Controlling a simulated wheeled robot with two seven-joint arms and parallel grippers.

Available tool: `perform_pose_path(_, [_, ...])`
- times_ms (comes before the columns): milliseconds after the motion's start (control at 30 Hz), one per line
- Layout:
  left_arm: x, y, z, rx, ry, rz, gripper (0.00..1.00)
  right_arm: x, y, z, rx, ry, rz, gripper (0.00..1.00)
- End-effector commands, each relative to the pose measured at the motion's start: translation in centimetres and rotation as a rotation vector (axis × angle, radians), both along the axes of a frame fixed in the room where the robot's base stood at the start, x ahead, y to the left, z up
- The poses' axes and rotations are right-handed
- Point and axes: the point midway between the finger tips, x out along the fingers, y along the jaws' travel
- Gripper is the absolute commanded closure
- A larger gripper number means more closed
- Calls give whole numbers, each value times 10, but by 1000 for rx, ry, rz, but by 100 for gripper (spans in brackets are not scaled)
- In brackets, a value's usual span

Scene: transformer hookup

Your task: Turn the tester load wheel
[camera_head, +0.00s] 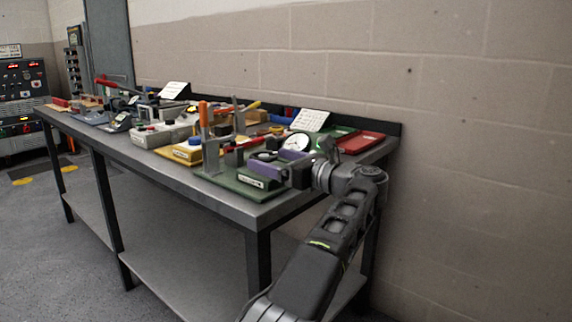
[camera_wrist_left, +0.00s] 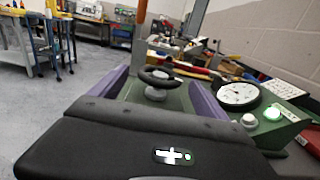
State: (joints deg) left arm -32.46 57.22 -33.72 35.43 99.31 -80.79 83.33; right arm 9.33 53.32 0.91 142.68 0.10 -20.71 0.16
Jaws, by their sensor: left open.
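The tester's load wheel is a black ring on a pale grey hub (camera_wrist_left: 157,93); the ring (camera_wrist_left: 160,75) shows in the left wrist view, ahead of the palm. My left gripper (camera_wrist_left: 156,80) is open, with one purple finger to the left of the wheel and one to the right. I see no clear contact between the fingers and the wheel. In the head view, my left gripper (camera_head: 273,163) is over the near right end of the bench, by a green base (camera_head: 240,186). The wheel is small and partly hidden there. My right gripper is not in view.
An orange-handled lever (camera_head: 204,115) stands left of the gripper. Several tools and boxes crowd the bench (camera_head: 232,212). A block wall is behind.

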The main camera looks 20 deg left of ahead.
Motion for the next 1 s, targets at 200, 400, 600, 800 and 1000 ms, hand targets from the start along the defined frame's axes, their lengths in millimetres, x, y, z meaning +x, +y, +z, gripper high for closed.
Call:
perform_pose_path(200, [-11,-31,3,4,1,-2,13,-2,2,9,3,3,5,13])
perform_pose_path(400, [-16,-40,1,0,0,1,13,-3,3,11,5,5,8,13])
perform_pose_path(600, [-16,-40,0,0,0,1,13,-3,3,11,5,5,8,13])
perform_pose_path(800, [-17,-40,10,-2,-2,1,13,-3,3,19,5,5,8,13])
perform_pose_path(1000, [-32,-12,72,-56,-8,23,13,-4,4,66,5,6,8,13])
